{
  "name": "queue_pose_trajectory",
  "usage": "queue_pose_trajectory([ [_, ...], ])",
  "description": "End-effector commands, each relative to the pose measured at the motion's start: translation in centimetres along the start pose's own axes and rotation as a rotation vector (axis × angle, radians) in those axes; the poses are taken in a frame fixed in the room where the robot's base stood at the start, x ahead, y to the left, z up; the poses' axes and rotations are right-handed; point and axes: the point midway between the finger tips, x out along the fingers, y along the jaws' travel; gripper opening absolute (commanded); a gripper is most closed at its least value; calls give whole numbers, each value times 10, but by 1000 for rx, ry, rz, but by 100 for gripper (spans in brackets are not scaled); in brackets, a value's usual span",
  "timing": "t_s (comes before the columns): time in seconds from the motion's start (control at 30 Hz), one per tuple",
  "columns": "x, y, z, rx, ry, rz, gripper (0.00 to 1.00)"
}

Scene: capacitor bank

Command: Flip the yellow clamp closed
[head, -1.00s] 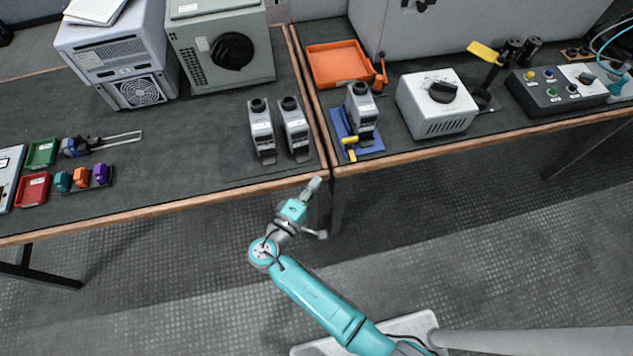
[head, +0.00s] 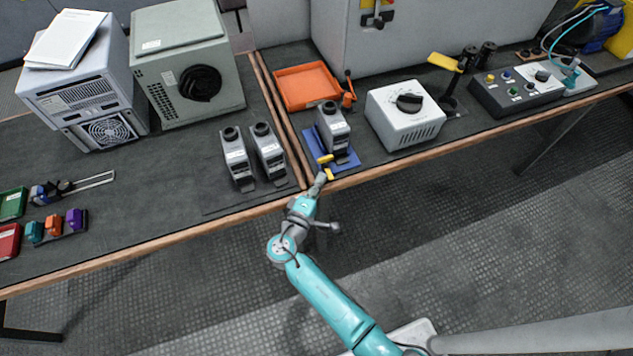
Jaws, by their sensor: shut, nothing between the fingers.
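The yellow clamp (head: 325,159) is at the front of a grey capacitor (head: 333,128) that stands on a blue base plate (head: 350,160) near the table's front edge. A second small yellow part (head: 330,175) shows just in front of it, low by the plate's front edge. I cannot tell how far the clamp is turned. My gripper (head: 321,179) is shut and empty, at the table's front edge, just below and left of the yellow parts. I cannot tell whether it touches them.
Two grey capacitors (head: 252,157) stand to the left. An orange tray (head: 306,86) lies behind, with an orange clamp-like part (head: 348,92) at its right. A white box with a black knob (head: 405,116) stands to the right. The table's wooden edge (head: 420,149) runs in front.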

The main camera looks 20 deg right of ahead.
Motion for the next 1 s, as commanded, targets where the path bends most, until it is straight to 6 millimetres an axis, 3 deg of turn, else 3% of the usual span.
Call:
queue_pose_trajectory([
  [0.63, 1, -1, 7, -1, 87, -1, 0],
  [1.0, 6, 0, 19, 0, 273, -1, 0],
])
